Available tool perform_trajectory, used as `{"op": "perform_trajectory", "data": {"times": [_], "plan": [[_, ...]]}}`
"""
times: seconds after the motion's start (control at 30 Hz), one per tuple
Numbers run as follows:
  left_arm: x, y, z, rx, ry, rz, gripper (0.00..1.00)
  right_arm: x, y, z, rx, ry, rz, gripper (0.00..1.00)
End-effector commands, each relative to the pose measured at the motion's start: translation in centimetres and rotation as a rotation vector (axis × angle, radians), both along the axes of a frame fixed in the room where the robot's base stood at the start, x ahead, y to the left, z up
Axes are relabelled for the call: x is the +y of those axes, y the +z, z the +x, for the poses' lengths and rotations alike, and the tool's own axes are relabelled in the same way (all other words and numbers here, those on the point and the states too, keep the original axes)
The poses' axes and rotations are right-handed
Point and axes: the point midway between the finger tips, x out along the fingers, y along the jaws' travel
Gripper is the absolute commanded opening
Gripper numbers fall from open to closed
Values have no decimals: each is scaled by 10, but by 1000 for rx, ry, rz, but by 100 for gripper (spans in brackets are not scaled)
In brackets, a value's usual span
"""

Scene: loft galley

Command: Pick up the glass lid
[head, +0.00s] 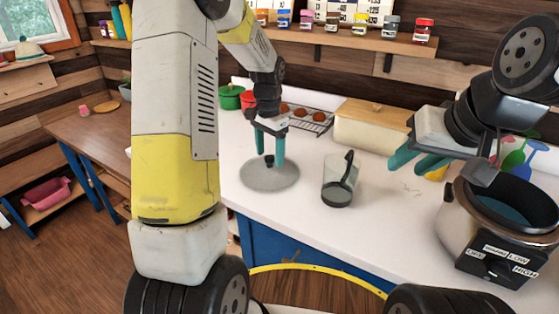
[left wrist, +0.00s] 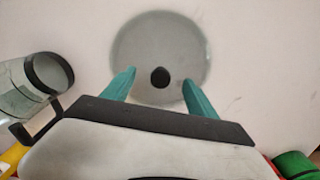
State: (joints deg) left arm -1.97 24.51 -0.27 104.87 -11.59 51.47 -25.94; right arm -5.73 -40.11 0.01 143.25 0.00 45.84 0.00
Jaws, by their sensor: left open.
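The glass lid (head: 268,178) is a round, greyish see-through disc with a small black knob in its middle. It lies flat on the white counter in the head view. In the left wrist view the lid (left wrist: 160,45) lies ahead of the fingers, with its black knob (left wrist: 160,77) between the line of the two fingertips. My left gripper (head: 270,150) points down over the lid, its teal fingers apart on either side of the knob. I cannot tell whether the fingertips touch the lid. My right gripper (head: 412,160) is empty above the counter at the right; its teal fingers look apart.
A clear jug (head: 340,182) with a black handle stands right of the lid. A slow cooker (head: 470,225) stands at the far right. Behind are a bread box (head: 370,127), a wire rack (head: 310,121) and red and green pots (head: 231,97). The counter's front is clear.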

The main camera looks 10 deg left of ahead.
Motion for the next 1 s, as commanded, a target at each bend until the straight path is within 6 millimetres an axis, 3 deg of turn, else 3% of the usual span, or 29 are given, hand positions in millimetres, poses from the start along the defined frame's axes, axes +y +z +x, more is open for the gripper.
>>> {"op": "perform_trajectory", "data": {"times": [0.17,0.43,0.8,1.0], "plan": [[1,-22,0,2,0,1,68,0,0,0,0,0,0,36],[1,-25,0,0,1,0,68,0,0,0,0,0,0,36],[1,-25,-1,2,1,0,0,0,0,0,0,0,0,36],[1,-26,-1,4,1,0,0,0,0,0,0,0,0,36]]}}
